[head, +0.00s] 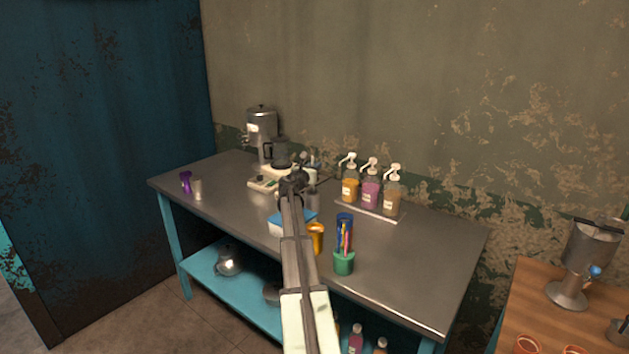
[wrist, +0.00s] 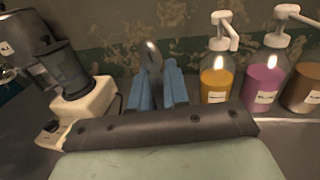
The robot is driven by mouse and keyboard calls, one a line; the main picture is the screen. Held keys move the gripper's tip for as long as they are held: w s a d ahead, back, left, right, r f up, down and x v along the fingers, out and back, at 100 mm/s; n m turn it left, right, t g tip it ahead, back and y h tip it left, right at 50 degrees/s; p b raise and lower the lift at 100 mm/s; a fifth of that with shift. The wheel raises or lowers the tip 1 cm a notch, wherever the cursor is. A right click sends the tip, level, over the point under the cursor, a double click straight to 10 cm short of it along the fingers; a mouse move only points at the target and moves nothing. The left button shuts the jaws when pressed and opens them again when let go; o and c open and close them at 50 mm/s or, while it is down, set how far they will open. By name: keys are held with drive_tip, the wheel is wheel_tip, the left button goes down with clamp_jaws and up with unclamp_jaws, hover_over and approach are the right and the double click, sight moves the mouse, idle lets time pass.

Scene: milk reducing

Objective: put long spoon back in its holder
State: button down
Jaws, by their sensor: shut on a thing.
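My gripper (head: 294,182) is over the middle of the steel table in the head view, with my arm hiding part of the tabletop. In the wrist view its two blue fingers (wrist: 158,75) are shut on a long spoon, whose silver bowl (wrist: 152,56) sticks up above the fingertips. The spoon's handle is hidden behind the gripper body. A grey metal cylinder (head: 313,201) stands just right of the gripper in the head view. I cannot tell for sure which container is the spoon's holder.
Three pump bottles (head: 370,188) stand on a tray behind and to the right. A blender (wrist: 75,90) is left of the fingers. The table's right end is clear.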

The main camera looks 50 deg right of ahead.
drive_tip(key=shift+f, duration=2.65)
drive_tip(key=c, duration=1.1)
unclamp_jaws()
drive_tip(key=v, duration=1.2)
drive_tip(key=shift+w+a, duration=0.1)
